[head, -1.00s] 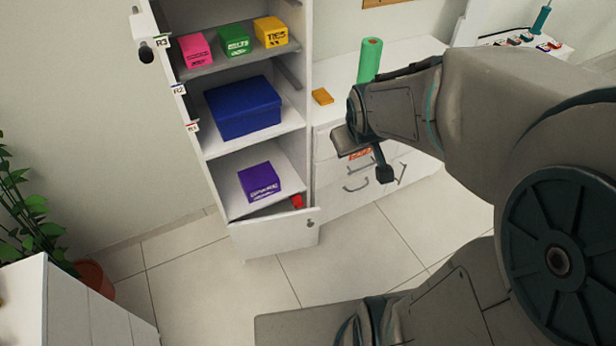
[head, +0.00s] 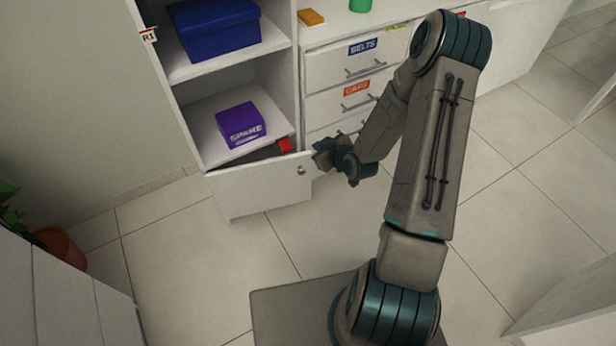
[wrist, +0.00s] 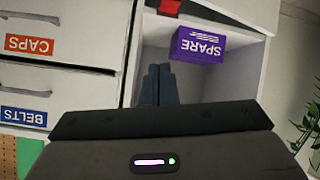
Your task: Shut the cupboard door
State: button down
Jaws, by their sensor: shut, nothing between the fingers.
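The cupboard door (head: 258,187) is a low white panel with a round knob at the foot of the tall wardrobe. It stands ajar, with a dark gap behind its right end that narrows to the left. A red thing (head: 286,145) shows in the gap, and also in the wrist view (wrist: 170,7). My gripper (head: 320,157) is shut and empty, close by the door's right free edge. Whether it touches the door I cannot tell. In the wrist view the shut fingers (wrist: 159,80) point toward the wardrobe's lower part.
A purple SPARE box (head: 241,125) and a blue box (head: 214,28) stand on the shelves above the door. A white drawer unit (head: 343,70) with handles is right of the wardrobe, close behind my gripper. The tiled floor before the door is clear. A white cabinet (head: 60,285) stands front left.

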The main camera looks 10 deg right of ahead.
notch_tip(320, 180, down, 15)
jog(key=s+a+m+t+b, duration=0.1)
jog(key=s+m+t+b, duration=0.1)
jog(key=t+b, duration=0.35)
jog(key=m+t+h+b, duration=0.2)
jog(key=m+h+b, duration=0.15)
jog(key=b, duration=0.35)
send_near(306, 161)
jog(key=shift+m+g+y, duration=0.25)
jog(key=shift+m+y, duration=0.1)
jog(key=w+b, duration=0.1)
jog(key=w, duration=0.1)
jog(key=w+b, duration=0.1)
jog(key=w, duration=0.1)
jog(key=w+b, duration=0.1)
jog(key=w, duration=0.1)
jog(key=shift+w+r, duration=0.25)
jog(key=shift+w, duration=0.15)
jog(key=shift+w+b, duration=0.1)
jog(key=shift+b, duration=0.2)
